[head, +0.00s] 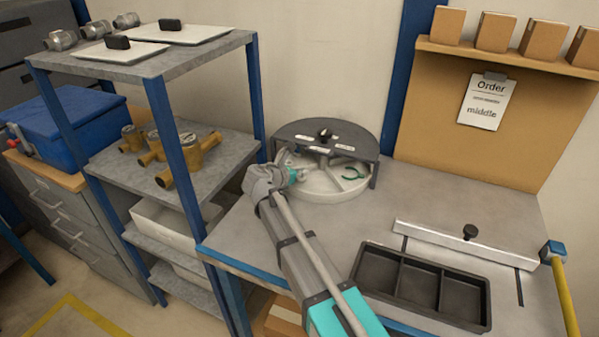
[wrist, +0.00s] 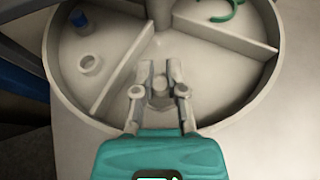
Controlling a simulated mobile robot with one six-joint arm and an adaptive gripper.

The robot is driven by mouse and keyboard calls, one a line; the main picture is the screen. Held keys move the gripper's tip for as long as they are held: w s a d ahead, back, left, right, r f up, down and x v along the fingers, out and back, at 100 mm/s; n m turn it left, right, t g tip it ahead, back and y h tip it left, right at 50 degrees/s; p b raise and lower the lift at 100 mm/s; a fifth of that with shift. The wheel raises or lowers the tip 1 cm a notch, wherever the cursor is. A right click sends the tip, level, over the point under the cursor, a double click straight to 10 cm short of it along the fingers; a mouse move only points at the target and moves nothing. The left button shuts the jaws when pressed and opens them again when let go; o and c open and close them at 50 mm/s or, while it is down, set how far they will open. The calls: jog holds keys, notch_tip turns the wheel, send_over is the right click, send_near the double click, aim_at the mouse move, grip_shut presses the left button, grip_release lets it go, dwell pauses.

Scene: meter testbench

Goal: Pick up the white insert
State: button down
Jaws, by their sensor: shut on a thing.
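My gripper (wrist: 160,92) is low inside the front compartment of the round white divided tray (wrist: 262,90). Its fingers are shut on a small pale piece, the white insert (wrist: 161,86), of which only part shows between the fingertips. In the head view my gripper (head: 296,176) reaches into the tray (head: 322,196) under the dark half-round cover; the insert is too small to make out there.
A white ring (wrist: 89,64) and a blue piece (wrist: 79,19) lie in the left compartment, a green hook-shaped piece (wrist: 222,11) in the right one. The dark cover (head: 345,137) overhangs the tray's back. An empty black three-part tray (head: 420,288) stands front right.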

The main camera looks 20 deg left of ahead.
jog(key=s+d+r+p, duration=0.2)
jog(key=s+r+p, duration=0.7)
jog(key=s, duration=0.5)
jog(key=shift+r+p, duration=0.4)
jog(key=shift+r, duration=0.35)
